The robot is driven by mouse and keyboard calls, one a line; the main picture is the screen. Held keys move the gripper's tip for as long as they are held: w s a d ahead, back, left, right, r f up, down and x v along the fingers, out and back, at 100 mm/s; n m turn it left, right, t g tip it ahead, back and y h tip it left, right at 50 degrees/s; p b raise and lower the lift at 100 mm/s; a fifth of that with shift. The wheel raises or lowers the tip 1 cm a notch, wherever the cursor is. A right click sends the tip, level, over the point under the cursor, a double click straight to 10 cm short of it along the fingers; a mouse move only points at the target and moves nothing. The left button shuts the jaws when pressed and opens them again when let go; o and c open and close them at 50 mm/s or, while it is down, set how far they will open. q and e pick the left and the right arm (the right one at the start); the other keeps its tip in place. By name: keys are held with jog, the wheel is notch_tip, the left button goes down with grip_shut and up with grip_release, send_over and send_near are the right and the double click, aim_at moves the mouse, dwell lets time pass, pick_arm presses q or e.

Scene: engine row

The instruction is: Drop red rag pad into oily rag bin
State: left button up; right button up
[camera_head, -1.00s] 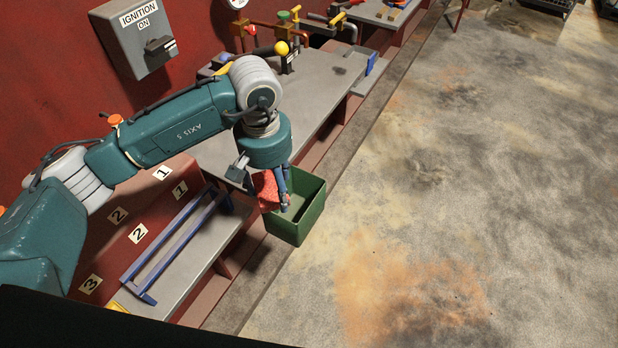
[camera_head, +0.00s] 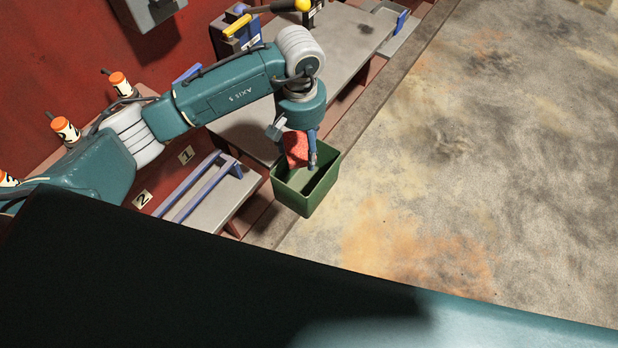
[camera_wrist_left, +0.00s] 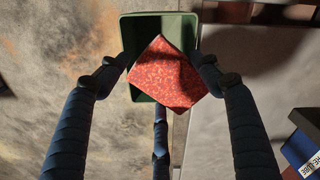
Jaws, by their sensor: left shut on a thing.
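The red rag pad (camera_head: 295,150) is a speckled red block held in my left gripper (camera_head: 301,165). In the left wrist view the pad (camera_wrist_left: 166,75) sits tilted between the fingertips of the left gripper (camera_wrist_left: 165,73), which is shut on it. The oily rag bin (camera_head: 305,196) is a green open-topped box. The pad hangs over the bin's opening in the head view, and the green bin (camera_wrist_left: 150,20) shows behind it in the left wrist view. I cannot tell the pad's exact height over the rim. The right gripper is not in view.
A grey bench (camera_head: 345,40) runs along the red wall behind the bin. A blue rail frame (camera_head: 205,185) lies on a lower grey shelf to the left. Orange-capped cylinders (camera_head: 66,130) stand by the wall. Open floor (camera_head: 500,150) lies to the right.

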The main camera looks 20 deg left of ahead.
pick_arm(q)
jog(key=shift+f, duration=0.1)
jog(key=o, duration=1.1)
jog(key=shift+o, duration=0.9)
notch_tip(320, 180, up, 12)
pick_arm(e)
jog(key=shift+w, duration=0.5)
pick_arm(q)
jog(key=shift+s+f, duration=0.1)
jog(key=shift+s, duration=0.05)
